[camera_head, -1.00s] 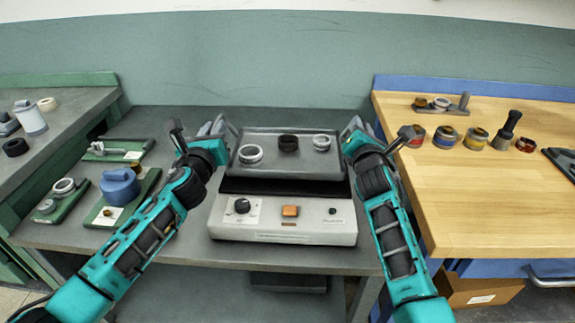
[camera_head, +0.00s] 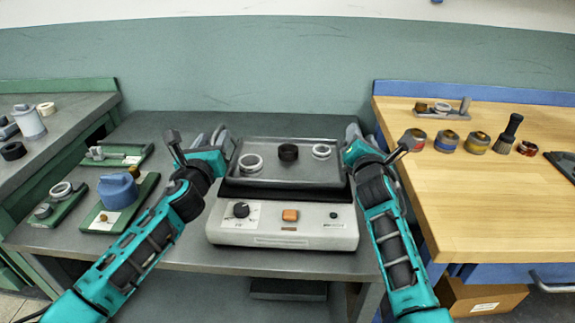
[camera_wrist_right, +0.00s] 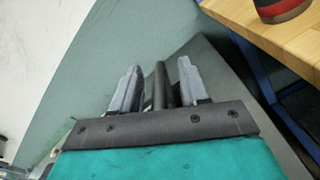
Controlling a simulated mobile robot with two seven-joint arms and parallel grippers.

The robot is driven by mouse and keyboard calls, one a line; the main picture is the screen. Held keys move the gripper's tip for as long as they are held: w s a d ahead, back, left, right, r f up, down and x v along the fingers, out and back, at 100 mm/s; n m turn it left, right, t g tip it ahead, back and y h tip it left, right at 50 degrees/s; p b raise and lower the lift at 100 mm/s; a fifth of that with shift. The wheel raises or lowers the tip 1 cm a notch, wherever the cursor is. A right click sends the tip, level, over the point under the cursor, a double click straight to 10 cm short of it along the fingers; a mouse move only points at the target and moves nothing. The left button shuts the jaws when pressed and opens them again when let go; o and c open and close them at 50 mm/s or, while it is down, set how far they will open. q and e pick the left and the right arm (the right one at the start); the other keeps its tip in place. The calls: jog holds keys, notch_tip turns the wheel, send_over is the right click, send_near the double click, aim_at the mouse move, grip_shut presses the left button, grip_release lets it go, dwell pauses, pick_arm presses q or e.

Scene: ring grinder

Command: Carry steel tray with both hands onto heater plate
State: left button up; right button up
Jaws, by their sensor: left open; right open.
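The steel tray (camera_head: 270,174) rests on the black top of the heater plate (camera_head: 284,232), a pale box with a knob and an orange switch. Two light rings and one dark ring lie on the tray. My left gripper (camera_head: 221,138) is open at the tray's left end. My right gripper (camera_head: 353,136) is open at its right end. In the right wrist view, a dark bar, apparently the tray's handle (camera_wrist_right: 160,84), stands between the parted fingers. Contact at the left handle is hidden by the gripper.
Bare grey bench lies behind the tray.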

jog(key=shift+s, duration=0.1)
pick_arm(q)
jog(key=s+a, duration=0.1)
jog(key=s, duration=1)
pick_arm(e)
jog(key=s+a, duration=0.1)
jog(key=s, duration=1)
jog(key=shift+s, duration=0.4)
pick_arm(q)
jog(key=shift+s, duration=0.15)
pick_arm(e)
jog(key=shift+a, duration=0.1)
